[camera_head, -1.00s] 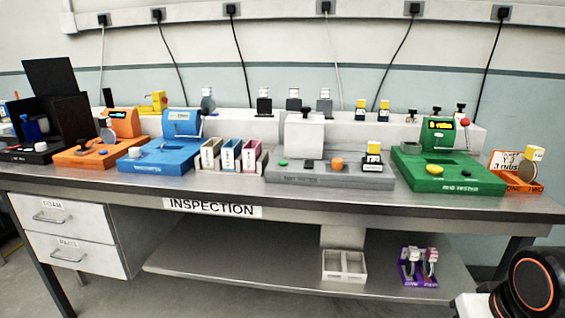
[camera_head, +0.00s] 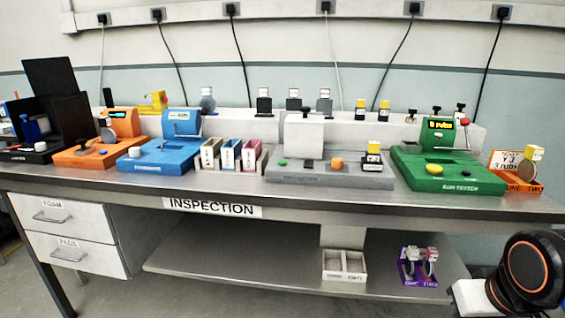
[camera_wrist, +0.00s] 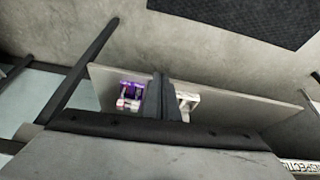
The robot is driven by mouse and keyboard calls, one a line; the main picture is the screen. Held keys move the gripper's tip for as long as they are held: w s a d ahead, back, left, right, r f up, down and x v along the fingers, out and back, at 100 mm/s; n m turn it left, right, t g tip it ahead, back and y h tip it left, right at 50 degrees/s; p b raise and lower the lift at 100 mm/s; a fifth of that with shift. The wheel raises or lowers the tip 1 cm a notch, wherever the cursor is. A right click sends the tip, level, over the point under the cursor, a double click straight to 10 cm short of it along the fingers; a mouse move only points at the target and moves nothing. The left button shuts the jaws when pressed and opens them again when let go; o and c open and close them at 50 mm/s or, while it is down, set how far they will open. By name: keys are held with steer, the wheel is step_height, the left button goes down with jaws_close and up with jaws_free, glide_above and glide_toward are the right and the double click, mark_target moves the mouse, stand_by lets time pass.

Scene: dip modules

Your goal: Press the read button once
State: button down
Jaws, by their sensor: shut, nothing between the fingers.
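No button with a legible "read" label shows, so I cannot tell which one it is. The blue station (camera_head: 172,162) has a small display, a raised head and a white round button (camera_head: 135,152). The grey station (camera_head: 300,175) has a green button (camera_head: 283,162) and an orange knob (camera_head: 337,163). The green rub tester (camera_head: 440,180) has a lit display and a yellow button (camera_head: 433,169). My gripper (camera_wrist: 160,82) shows in the wrist view with its dark fingers together and empty, in front of the lower shelf, apart from every button.
The orange station (camera_head: 85,157) and a black box station (camera_head: 60,125) stand at the left. Three small bins (camera_head: 230,156) sit between the blue and grey stations. A white divided tray (camera_head: 344,266) and a purple holder (camera_head: 418,268) are on the lower shelf (camera_head: 250,265).

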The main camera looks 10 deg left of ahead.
steer(key=w+a+r+n+t, duration=0.1)
steer(key=w+a+r+n, duration=0.25)
steer(key=w+r, duration=0.7)
step_height(320, 180, up, 18)
steer(key=n+t+y, duration=0.2)
steer(key=n+t, duration=0.1)
steer(key=n, duration=0.4)
glide_above(283, 163)
steer(key=shift+s+r, duration=0.1)
steer(key=shift+r, duration=0.05)
steer(key=shift+f, duration=4.4)
